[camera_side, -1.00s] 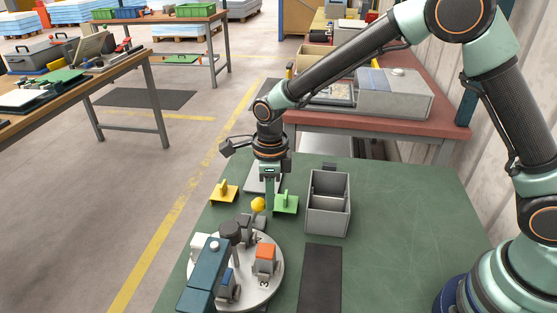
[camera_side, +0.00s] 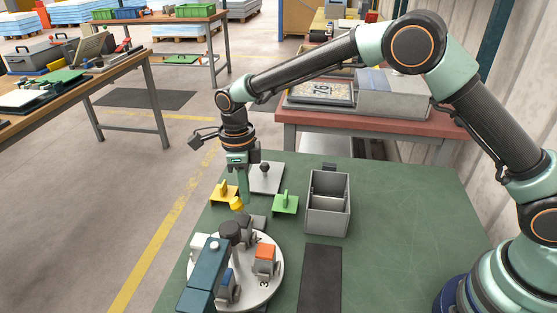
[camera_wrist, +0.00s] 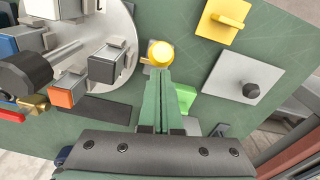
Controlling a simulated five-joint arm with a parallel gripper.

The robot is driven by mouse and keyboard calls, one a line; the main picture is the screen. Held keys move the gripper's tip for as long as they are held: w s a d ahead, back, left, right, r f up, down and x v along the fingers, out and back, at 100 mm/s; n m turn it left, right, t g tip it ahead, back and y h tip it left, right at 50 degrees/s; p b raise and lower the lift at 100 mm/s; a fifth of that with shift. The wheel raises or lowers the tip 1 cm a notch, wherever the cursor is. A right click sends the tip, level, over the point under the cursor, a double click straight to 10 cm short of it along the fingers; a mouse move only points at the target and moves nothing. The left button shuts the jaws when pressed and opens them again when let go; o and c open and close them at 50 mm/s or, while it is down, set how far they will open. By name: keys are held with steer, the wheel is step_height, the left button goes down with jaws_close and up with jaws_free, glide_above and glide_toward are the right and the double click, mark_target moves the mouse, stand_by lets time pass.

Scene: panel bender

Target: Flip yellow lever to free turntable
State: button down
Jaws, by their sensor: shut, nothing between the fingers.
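The yellow lever's round knob (camera_side: 237,203) stands at the back edge of the turntable (camera_side: 277,272), leaning to the left in the side view. In the wrist view the yellow knob (camera_wrist: 160,53) lies just beyond my fingertips. My gripper (camera_side: 243,196) points down with its fingers shut and empty, right at the knob; whether they touch it I cannot tell. The shut fingers also show in the wrist view (camera_wrist: 164,74). The turntable is a light round disc carrying blocks, one with an orange top (camera_side: 265,251). The lever's base is partly hidden.
A dark blue bar (camera_side: 205,272) and a dark post (camera_side: 230,231) stand over the turntable. Near my gripper are a yellow handled plate (camera_side: 219,194), a green one (camera_side: 286,205) and a grey plate with a black knob (camera_side: 274,184). A grey two-compartment box (camera_side: 328,222) stands to the right.

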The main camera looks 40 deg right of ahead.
steer(key=shift+w+a+f+t, duration=0.2)
steer(key=shift+w+a, duration=0.2)
steer(key=shift+a, duration=0.1)
steer(key=shift+w+a+f+t, duration=0.15)
steer(key=shift+w+a+t, duration=0.05)
steer(key=shift+w+a, duration=0.25)
steer(key=shift+r, duration=0.95)
steer(key=s+d+r+g, duration=0.1)
steer(key=s+d+r, duration=0.1)
steer(key=s+d, duration=0.15)
steer(key=shift+w+a+r, duration=2.25)
steer(key=shift+w+a, duration=0.45)
steer(key=shift+w, duration=0.3)
steer(key=s+d+r+n+t, duration=0.2)
steer(key=s+d+r+n, duration=0.1)
steer(key=d+r+n, duration=0.35)
steer(key=s+d+r+n+t, duration=0.1)
steer(key=s+d+r+n, duration=0.3)
steer(key=d+r+n, duration=0.3)
steer(key=s+d+f+n+t, duration=0.1)
steer(key=s+d+f+n, duration=0.1)
steer(key=s+d+n, duration=0.3)
steer(key=s+d+f+n+t, duration=0.1)
steer(key=s+d+n+t, duration=0.1)
steer(key=s+d+n, duration=0.4)
steer(key=s, duration=0.4)
steer(key=shift+f, duration=0.35)
